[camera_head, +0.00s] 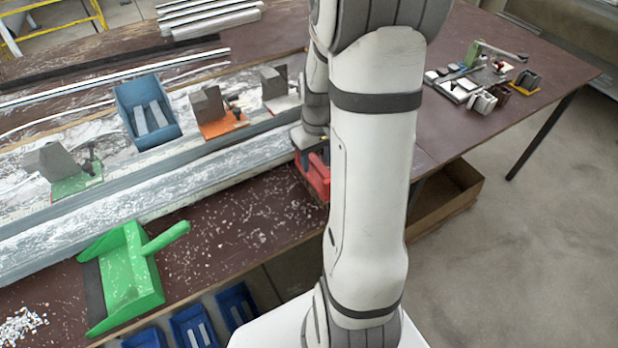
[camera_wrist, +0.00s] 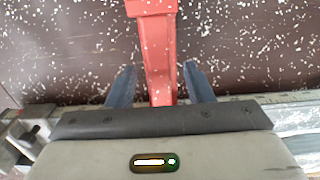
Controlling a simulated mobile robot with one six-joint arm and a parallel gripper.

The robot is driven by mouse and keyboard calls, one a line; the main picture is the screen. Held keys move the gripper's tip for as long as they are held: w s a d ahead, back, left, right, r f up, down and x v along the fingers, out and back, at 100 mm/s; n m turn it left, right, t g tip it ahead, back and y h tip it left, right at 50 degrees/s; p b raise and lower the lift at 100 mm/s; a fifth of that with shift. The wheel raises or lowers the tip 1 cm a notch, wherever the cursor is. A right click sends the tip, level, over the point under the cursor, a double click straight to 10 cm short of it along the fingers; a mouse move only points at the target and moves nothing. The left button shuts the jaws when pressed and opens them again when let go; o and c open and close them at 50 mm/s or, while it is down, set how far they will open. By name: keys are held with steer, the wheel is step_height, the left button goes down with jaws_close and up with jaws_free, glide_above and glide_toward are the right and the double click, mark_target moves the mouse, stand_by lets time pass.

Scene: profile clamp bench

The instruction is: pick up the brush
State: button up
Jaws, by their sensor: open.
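The red brush (camera_wrist: 158,50) lies on the brown bench among white chips. In the wrist view its handle runs down between the two fingers of my gripper (camera_wrist: 160,82). My gripper is open, with one finger on each side of the handle and a gap visible on both sides. In the head view the red brush (camera_head: 316,178) shows beside my arm, at the bench's front strip. My arm hides part of it there, and the gripper's fingers cannot be made out. The brush's far end is cut off in the wrist view.
A green dustpan (camera_head: 127,272) lies on the bench at the left. A long metal profile (camera_head: 160,190) runs behind the brush. Clamps on green (camera_head: 78,183) and orange (camera_head: 222,127) bases and a blue bin (camera_head: 148,110) stand beyond it. Chips litter the bench.

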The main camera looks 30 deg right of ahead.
mark_target(316, 175)
steer(key=shift+f, duration=1.8)
steer(key=shift+c, duration=0.5)
steer(key=c, duration=0.5)
